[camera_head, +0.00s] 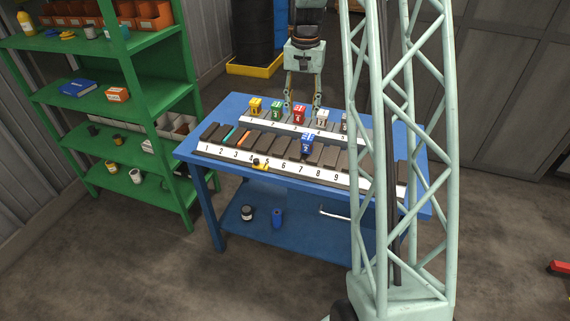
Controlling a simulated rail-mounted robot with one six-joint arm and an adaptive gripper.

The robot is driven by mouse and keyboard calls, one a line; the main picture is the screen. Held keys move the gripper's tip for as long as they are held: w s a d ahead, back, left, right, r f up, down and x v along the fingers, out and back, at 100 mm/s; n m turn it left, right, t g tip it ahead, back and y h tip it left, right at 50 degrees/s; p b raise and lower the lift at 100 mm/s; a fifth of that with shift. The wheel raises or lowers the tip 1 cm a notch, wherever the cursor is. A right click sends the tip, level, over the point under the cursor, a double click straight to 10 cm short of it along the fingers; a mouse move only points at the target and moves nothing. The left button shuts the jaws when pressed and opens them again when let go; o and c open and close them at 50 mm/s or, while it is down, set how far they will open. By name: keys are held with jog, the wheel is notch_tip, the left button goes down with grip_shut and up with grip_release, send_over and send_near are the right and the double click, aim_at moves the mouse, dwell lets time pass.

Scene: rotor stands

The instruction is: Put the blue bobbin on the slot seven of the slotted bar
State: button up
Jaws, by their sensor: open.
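The blue bobbin (307,145) is a small blue block with a white mark on its face. It stands upright on the long slotted bar (227,158) at the front of the blue table, behind the white number strip. It appears to be in line with number 7, though the slot beneath it is hidden. My gripper (303,106) is open, with its fingers pointing down. It is behind and above the blue bobbin, near the red bobbin (299,115) on the rear bar. It looks apart from the blue bobbin.
The rear bar (259,122) holds yellow (255,105), green (277,109), red and white (321,118) bobbins and a dark one, partly covered by my column. A green shelf (148,65) stands left.

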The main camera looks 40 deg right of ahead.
jog(key=s+a+r+n+t, duration=0.1)
jog(key=s+a+r+n, duration=0.2)
jog(key=s+a+r, duration=0.8)
jog(key=s+a+r+n+t, duration=0.1)
jog(key=s+a+r+n, duration=0.2)
jog(key=s+a+r, duration=0.75)
jog(key=s+a+r+n+t, duration=0.1)
jog(key=s+a+n, duration=0.3)
jog(key=s+a, duration=1.2)
jog(key=s+r, duration=0.1)
jog(key=s, duration=0.3)
jog(key=shift+s+a+t, duration=0.2)
jog(key=shift+a+t, duration=0.05)
jog(key=shift+t, duration=0.05)
